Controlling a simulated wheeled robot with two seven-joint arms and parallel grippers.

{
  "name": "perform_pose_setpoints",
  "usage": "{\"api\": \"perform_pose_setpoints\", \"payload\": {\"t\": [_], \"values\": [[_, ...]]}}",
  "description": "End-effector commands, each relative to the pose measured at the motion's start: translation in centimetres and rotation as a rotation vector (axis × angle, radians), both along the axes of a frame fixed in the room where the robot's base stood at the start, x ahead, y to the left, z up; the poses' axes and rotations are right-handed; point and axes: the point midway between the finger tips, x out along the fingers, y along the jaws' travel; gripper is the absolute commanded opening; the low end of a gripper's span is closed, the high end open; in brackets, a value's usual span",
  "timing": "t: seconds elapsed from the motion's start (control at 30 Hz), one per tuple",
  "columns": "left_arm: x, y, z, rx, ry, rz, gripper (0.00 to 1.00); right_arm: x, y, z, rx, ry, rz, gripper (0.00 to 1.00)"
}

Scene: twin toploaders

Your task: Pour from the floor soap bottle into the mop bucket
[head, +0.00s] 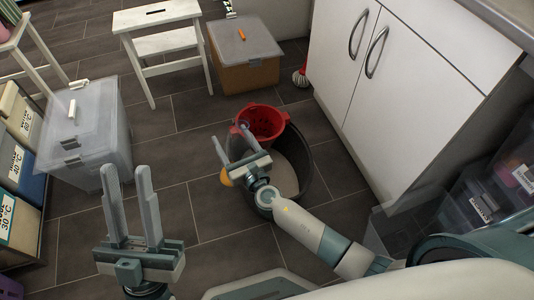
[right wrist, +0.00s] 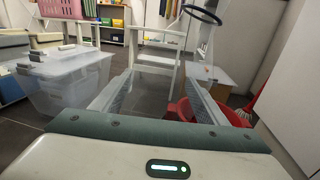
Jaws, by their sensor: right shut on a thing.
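The mop bucket (head: 311,150) is dark, oval and open, with a red wringer (head: 262,122) at its far end. It stands on the floor left of the white cabinet; the red part also shows in the right wrist view (right wrist: 181,111). My right gripper (head: 233,144) is over the bucket's left side, shut on what seems to be the floor soap bottle. Most of that bottle is hidden; a yellow-orange part (head: 226,178) shows below the gripper. I cannot make out its mouth or any flowing soap. My left gripper (head: 126,168) is open and empty, over the floor at lower left.
A translucent lidded box (head: 95,125) stands at left beside labelled bins (head: 20,160). A white step stool (head: 165,43) and an orange-brown box with a grey lid (head: 245,75) stand behind. The white cabinet (head: 400,85) borders the right. Floor between the grippers is clear.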

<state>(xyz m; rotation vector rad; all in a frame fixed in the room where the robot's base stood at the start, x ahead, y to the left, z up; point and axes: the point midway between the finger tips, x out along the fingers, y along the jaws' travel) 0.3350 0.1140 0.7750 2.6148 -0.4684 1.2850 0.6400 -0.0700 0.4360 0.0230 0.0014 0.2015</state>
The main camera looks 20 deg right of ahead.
Motion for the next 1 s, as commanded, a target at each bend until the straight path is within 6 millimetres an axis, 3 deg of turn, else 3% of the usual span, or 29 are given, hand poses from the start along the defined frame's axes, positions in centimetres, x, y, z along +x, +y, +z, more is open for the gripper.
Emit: {"api": "perform_pose_setpoints", "payload": {"t": [0.03,0.27,0.7,1.0], "values": [[0.0,0.0,0.0,-0.001,0.002,0.000,0.31,0.3,-1.3,-0.2,-0.025,-0.002,-0.021,0.11],[0.0,0.0,0.7,0.000,0.006,-0.001,0.31,0.3,-1.1,0.4,-0.019,0.002,-0.018,0.11],[0.0,-0.1,4.7,0.001,0.008,-0.001,0.31,0.1,-0.7,4.5,-0.010,0.004,-0.012,0.09],[0.0,-0.1,4.8,0.001,0.008,-0.001,0.31,0.1,-0.6,4.7,-0.008,0.006,-0.011,0.09]]}}
